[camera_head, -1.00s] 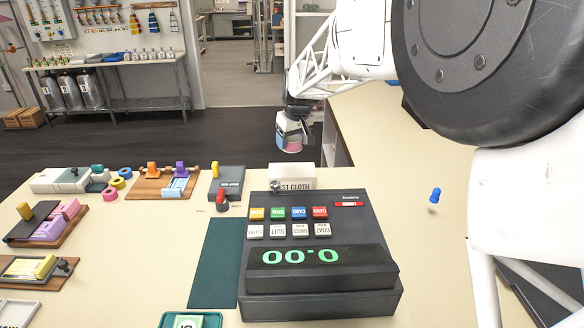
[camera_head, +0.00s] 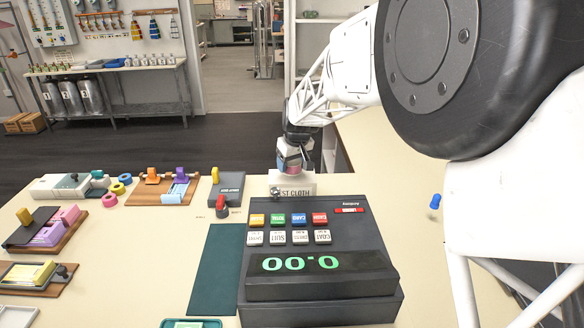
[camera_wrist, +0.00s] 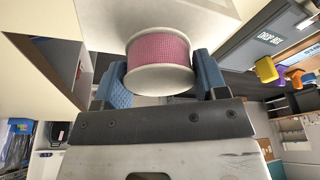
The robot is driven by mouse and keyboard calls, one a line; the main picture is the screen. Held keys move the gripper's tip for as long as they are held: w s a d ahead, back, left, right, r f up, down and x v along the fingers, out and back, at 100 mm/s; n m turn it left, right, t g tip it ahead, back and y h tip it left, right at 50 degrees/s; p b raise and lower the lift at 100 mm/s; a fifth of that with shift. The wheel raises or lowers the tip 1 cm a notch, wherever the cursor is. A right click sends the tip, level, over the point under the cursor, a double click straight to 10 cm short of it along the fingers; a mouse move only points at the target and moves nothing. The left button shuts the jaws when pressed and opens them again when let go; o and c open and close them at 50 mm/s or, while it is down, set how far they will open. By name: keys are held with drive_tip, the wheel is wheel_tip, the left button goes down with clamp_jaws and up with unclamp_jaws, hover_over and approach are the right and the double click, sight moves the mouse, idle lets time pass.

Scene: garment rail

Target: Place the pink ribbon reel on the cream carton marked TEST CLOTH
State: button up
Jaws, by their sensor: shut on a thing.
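The pink ribbon reel (camera_wrist: 160,65) has white flanges and sits between the blue finger pads of my gripper (camera_wrist: 162,76), which is shut on it. In the head view my gripper (camera_head: 293,158) holds the reel (camera_head: 290,168) low over the cream carton (camera_head: 296,190) marked TEST CLOTH. The carton stands behind the cash register, and the first letter of its label is hidden. In the wrist view the carton's pale face (camera_wrist: 110,18) fills the top, close to the reel. I cannot tell whether the reel touches the carton.
A dark cash register (camera_head: 318,250) stands directly in front of the carton. A dark box (camera_head: 230,184) with a red knob and a wooden board (camera_head: 150,190) with spools are to the left. A teal mat (camera_head: 220,265) lies beside the register. A blue peg (camera_head: 435,201) is at right.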

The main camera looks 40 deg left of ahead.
drive_tip(key=shift+f, duration=0.85)
drive_tip(key=o, duration=0.9)
drive_tip(key=shift+f, duration=0.1)
drive_tip(key=shift+o, duration=0.2)
drive_tip(key=v, duration=1.2)
drive_tip(key=shift+d, duration=0.2)
